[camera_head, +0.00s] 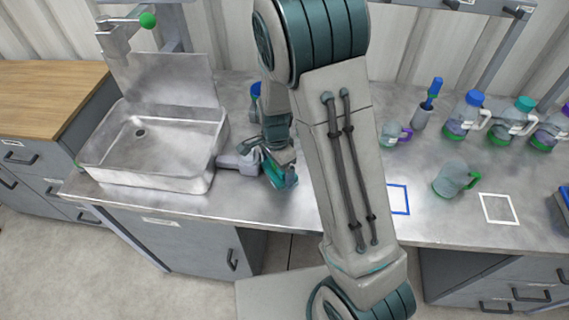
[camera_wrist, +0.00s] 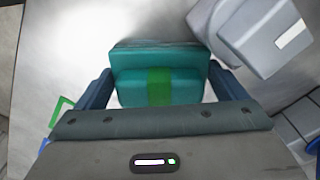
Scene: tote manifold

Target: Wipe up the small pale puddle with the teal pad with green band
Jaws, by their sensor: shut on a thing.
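The teal pad with green band (camera_wrist: 130,84) is between the two dark fingers of my gripper (camera_wrist: 178,92) in the wrist view. The gripper is shut on it, and the band faces the camera. In the head view the pad (camera_head: 288,179) shows at the end of my gripper (camera_head: 276,168), low over the steel counter, just right of the sink. I cannot tell whether the pad touches the counter. I cannot make out the small pale puddle for sure; the counter has bright glare near the pad, and my arm hides part of the surface.
A grey fixture (camera_wrist: 262,32) stands close beside the pad, by the sink (camera_head: 205,180). Right of my arm are a blue square outline (camera_head: 399,212), a white square outline (camera_head: 498,222), a green-handled pitcher (camera_head: 450,179) and several jugs at the back.

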